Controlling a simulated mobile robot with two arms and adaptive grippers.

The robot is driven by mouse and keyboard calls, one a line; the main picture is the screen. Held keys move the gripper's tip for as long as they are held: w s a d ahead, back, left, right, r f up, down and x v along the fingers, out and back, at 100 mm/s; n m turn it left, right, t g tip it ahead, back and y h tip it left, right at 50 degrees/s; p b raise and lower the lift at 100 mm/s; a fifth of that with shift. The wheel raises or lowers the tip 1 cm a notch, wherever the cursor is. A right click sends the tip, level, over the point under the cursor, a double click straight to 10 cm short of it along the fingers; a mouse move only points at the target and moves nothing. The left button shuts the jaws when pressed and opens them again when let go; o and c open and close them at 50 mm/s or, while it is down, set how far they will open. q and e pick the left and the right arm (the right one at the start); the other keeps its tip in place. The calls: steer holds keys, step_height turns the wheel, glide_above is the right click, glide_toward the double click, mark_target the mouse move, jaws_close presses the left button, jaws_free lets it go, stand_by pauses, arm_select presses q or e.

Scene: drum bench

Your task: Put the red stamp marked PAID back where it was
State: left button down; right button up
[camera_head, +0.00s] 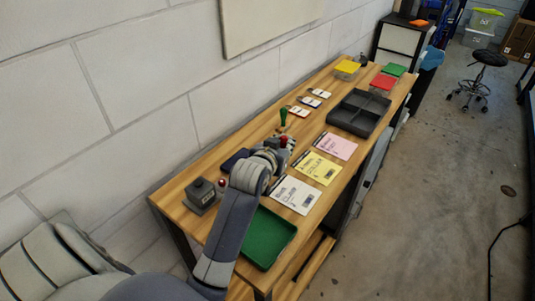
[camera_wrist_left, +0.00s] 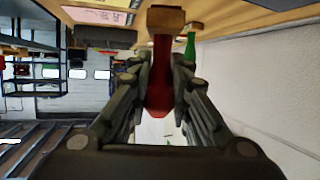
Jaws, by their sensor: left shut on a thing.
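My left gripper (camera_head: 280,147) is shut on the red stamp (camera_head: 283,140), over the middle of the wooden bench. In the left wrist view the stamp's red handle (camera_wrist_left: 161,78) sits between both fingers, with its brown base beyond the fingertips. No PAID marking is readable. A green-handled stamp (camera_head: 283,116) stands just behind it on the bench and also shows in the left wrist view (camera_wrist_left: 190,46). I cannot tell whether the red stamp's base touches anything. My right gripper is out of view.
White (camera_head: 296,194), yellow (camera_head: 318,168) and pink (camera_head: 336,146) cards lie along the front edge. A green tray (camera_head: 270,238) is nearer, and a dark compartment tray (camera_head: 360,112) farther. A grey box (camera_head: 199,194) sits at left. A dark pad (camera_head: 232,160) is partly hidden by my arm.

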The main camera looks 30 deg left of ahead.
arm_select(q)
steer(key=s+a+n+y+b, duration=0.1)
steer(key=s+a+y+b, duration=0.1)
steer(key=s+a, duration=0.2)
steer(key=w+a+p, duration=0.1)
steer(key=w+a, duration=0.1)
steer(key=w, duration=0.2)
steer(key=w+a+f, duration=0.1)
steer(key=w+a, duration=0.2)
steer(key=w, duration=0.2)
steer(key=w+a+p, duration=0.1)
steer(key=w+a, duration=0.1)
steer(key=w, duration=0.2)
steer(key=shift+w+a+f+p, duration=0.2)
steer(key=shift+a+f+p, duration=0.05)
steer(key=shift+a+p, duration=0.1)
steer(key=shift+w+a+f, duration=0.1)
steer(key=shift+w, duration=0.1)
step_height(320, 180, down, 3)
steer(key=shift+r+p, duration=0.1)
steer(key=shift+p, duration=0.3)
steer(key=shift+f, duration=0.3)
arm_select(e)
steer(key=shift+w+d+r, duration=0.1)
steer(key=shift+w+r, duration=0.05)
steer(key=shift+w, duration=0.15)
arm_select(q)
steer(key=shift+f, duration=0.15)
steer(key=c, duration=1.4)
jaws_free()
